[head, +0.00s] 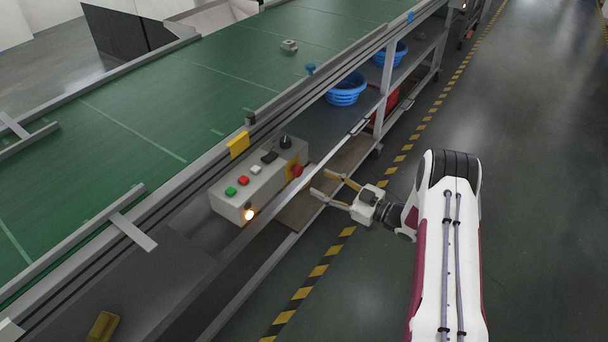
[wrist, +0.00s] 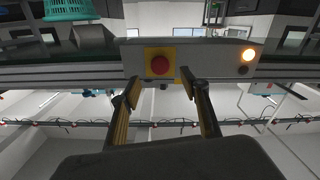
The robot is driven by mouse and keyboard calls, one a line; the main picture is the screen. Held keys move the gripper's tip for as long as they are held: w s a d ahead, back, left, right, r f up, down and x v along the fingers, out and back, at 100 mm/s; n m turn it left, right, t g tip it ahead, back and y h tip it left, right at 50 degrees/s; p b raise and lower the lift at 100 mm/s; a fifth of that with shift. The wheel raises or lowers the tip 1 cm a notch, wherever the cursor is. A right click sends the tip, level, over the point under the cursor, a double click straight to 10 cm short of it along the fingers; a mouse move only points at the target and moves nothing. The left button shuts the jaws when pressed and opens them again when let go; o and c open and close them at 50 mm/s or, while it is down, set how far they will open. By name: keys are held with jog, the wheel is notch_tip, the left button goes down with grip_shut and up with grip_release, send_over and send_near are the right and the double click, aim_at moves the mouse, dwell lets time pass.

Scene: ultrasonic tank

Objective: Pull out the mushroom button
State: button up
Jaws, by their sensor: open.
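The red mushroom button (head: 297,170) is on the right end of a grey control box (head: 243,197), on a yellow plate. In the wrist view the round red button (wrist: 160,65) faces the camera on its yellow square (wrist: 152,57). My gripper (head: 319,182) is open and empty, to the right of the box. Its fingers point towards the button, with a gap left between them. In the wrist view the two fingertips (wrist: 165,90) lie apart, on either side of and below the button. Nothing hides the button there.
The box also carries green, red and white buttons, a dark knob (head: 286,142) and a lit lamp (head: 249,214). A green conveyor (head: 190,100) runs behind it. Blue baskets (head: 346,90) sit on a shelf. The floor beside my arm is clear.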

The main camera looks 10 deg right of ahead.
aim_at(301, 173)
jog(key=shift+x, duration=3.9)
jog(key=shift+f, duration=0.1)
